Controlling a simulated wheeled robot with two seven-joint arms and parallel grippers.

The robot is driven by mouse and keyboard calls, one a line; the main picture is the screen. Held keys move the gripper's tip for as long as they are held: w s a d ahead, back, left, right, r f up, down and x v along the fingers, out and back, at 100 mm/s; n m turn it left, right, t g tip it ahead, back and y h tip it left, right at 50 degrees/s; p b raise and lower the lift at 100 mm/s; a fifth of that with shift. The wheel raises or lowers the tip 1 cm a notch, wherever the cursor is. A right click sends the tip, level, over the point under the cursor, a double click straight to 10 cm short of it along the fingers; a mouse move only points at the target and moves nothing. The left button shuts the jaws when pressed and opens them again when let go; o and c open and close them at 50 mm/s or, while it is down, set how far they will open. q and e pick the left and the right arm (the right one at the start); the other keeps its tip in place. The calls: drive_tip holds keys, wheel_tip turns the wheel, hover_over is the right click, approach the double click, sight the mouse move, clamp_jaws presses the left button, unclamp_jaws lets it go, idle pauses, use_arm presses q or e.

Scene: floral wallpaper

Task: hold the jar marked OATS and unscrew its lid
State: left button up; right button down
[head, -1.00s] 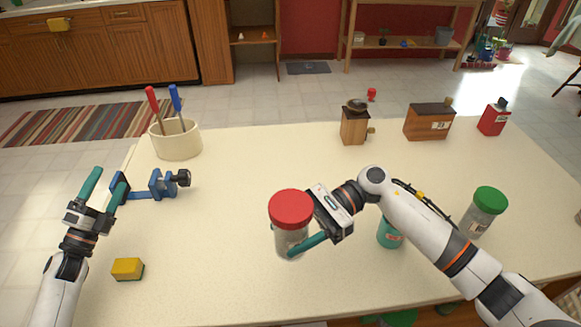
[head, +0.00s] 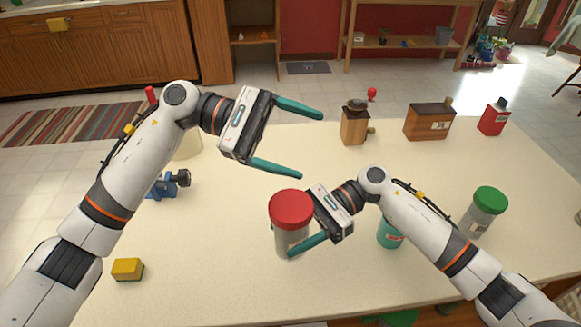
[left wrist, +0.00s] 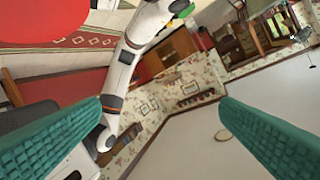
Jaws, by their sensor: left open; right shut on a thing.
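A clear jar (head: 291,243) with a red lid (head: 291,206) stands upright at the front middle of the table. No label is readable on it. My right gripper (head: 297,226) is shut on the jar's body from the right, below the lid; one finger is mostly hidden. My left gripper (head: 311,145) is open and empty, raised above the table beyond the jar, its fingers pointing right. In the left wrist view, its two teal fingers (left wrist: 161,100) are wide apart with nothing between them. A red round shape, likely the lid (left wrist: 45,22), fills the upper left corner.
A green-lidded jar (head: 487,208) and a teal container (head: 389,233) stand right, near my right arm. A yellow sponge (head: 127,269) lies front left. A blue clamp (head: 163,187) and utensil crock (head: 188,146) are partly behind my left arm. Wooden boxes (head: 428,122) stand at the back.

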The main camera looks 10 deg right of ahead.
sight(291, 202)
use_arm(q)
drive_tip(key=s+f+m+t+y, duration=0.1)
drive_tip(key=m+y, duration=0.2)
drive_tip(key=y, duration=0.1)
drive_tip(key=s+f+m+t+y, duration=0.1)
drive_tip(key=m+t+y, duration=0.1)
drive_tip(key=m+y, duration=0.2)
drive_tip(key=s+f+m+t+y, duration=0.1)
drive_tip(key=s+m+t+y, duration=0.1)
drive_tip(key=m+y, duration=0.2)
drive_tip(key=shift+s+d+f+y, duration=0.1)
drive_tip(key=shift+d+f+y, duration=0.05)
drive_tip(key=shift+y, duration=0.55)
drive_tip(key=shift+w+a+m+t+y, duration=0.3)
drive_tip(key=shift+a+m+t+y, duration=0.2)
drive_tip(key=shift+t+y, duration=0.15)
drive_tip(key=shift+a+f, duration=0.1)
drive_tip(key=shift+f, duration=0.1)
wheel_tip(291, 202, down, 8)
drive_tip(key=shift+w+r, duration=0.1)
drive_tip(key=shift+r, duration=0.15)
drive_tip(key=shift+c, duration=0.4)
